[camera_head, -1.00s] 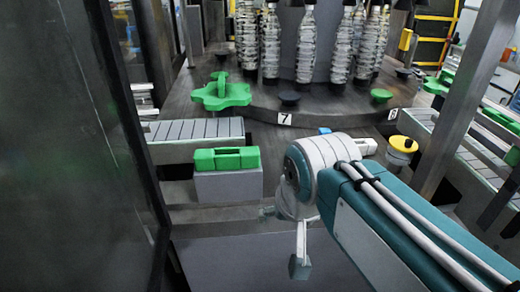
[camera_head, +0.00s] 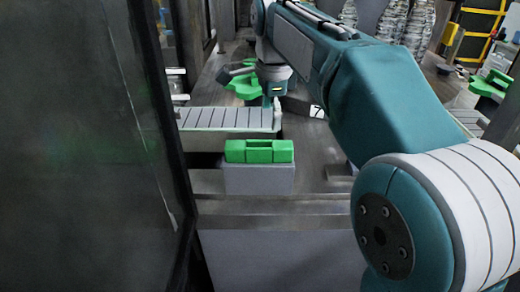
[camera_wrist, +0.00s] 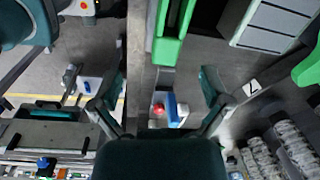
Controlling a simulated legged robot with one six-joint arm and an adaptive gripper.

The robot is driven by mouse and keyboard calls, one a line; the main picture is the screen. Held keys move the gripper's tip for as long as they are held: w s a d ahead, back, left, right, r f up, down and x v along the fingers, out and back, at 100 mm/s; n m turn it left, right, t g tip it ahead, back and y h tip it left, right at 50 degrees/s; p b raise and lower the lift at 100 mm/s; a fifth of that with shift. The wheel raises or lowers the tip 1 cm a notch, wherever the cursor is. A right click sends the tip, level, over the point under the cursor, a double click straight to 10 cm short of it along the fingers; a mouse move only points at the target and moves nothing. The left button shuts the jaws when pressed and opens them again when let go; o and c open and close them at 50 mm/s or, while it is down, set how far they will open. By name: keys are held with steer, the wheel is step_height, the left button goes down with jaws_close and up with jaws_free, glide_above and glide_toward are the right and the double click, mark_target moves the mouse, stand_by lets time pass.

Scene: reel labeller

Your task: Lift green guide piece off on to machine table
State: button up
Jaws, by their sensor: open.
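The green guide piece, a long slotted block (camera_head: 259,151), lies on a grey stand (camera_head: 258,180) in front of the conveyor in the head view. It also shows at the top of the wrist view (camera_wrist: 168,38). My gripper (camera_wrist: 158,95) is open and empty, its fingers wide apart and the guide piece outside them. In the head view my gripper is small and partly hidden by my arm, beyond the guide piece, near a green star-shaped piece (camera_head: 243,86) on the machine table (camera_head: 207,78). That star-shaped piece is partly covered by my arm; its edge shows at the right of the wrist view.
A slatted conveyor (camera_head: 225,118) lies just behind the stand. A dark panel (camera_head: 90,150) closes off the left side. Several clear bottles (camera_head: 405,22) stand at the back right. A sign with a 7 (camera_head: 317,111) is on the table edge. My arm covers the right side.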

mark_target(259, 151)
steer(key=f+m, duration=0.1)
steer(key=f, duration=0.2)
steer(key=w+a+f, duration=0.1)
steer(key=f, duration=0.3)
steer(key=w+a+f+m, duration=0.1)
steer(key=f, duration=0.3)
steer(key=shift+w+a+f+m+g, duration=0.2)
steer(key=shift+a+m+g, duration=0.1)
steer(key=shift+g, duration=0.1)
jaws_close()
